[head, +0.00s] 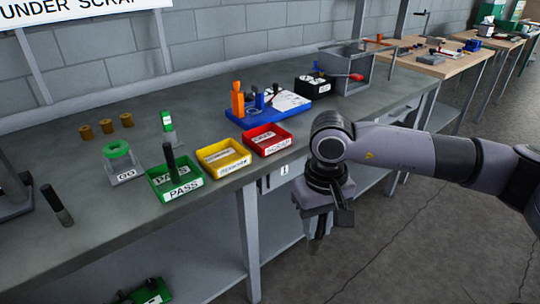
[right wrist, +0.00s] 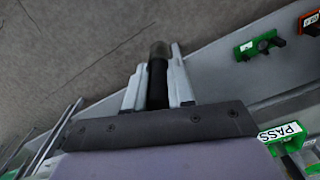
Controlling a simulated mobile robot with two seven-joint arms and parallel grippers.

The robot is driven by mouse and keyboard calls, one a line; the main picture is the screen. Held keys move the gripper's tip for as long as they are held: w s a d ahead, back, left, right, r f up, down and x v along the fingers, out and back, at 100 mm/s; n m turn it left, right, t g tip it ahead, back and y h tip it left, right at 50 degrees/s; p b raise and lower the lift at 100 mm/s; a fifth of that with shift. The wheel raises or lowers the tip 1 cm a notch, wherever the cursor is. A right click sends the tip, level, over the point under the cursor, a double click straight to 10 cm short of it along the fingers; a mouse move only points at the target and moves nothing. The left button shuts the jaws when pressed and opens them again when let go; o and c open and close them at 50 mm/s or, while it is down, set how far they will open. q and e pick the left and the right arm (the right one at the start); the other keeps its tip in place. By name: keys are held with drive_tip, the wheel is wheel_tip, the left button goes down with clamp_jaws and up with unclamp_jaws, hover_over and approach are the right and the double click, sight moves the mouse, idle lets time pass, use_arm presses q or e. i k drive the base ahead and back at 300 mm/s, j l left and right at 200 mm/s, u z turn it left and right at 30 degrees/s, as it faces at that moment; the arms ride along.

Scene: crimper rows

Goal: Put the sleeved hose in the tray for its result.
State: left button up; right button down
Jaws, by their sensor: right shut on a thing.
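My right gripper (head: 317,240) hangs off the front of the bench, above the floor, right of the trays. In the right wrist view it is shut on a black hose (right wrist: 157,85) with a brownish sleeve at its end. A green tray (head: 188,196) marked PASS, a yellow tray (head: 228,169) and a red tray (head: 271,148) stand in a row along the bench's front edge. Another dark hose (head: 170,162) stands in the green tray. My left gripper is not in view.
A GO gauge with a green ring (head: 117,149) stands left of the green tray. Several brass sleeves (head: 107,126) stand behind it. A dark rod (head: 57,205) leans at the left. A blue tray (head: 275,115) with tools is behind the red tray.

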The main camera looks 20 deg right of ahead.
sight(233, 156)
drive_tip(key=i+j+z, duration=0.1)
drive_tip(key=z, duration=0.7)
drive_tip(key=i+j, duration=0.1)
drive_tip(key=j, duration=0.25)
drive_tip(key=i+j, duration=0.1)
drive_tip(key=j, duration=0.2)
drive_tip(key=i+j, duration=0.1)
drive_tip(key=j, duration=0.25)
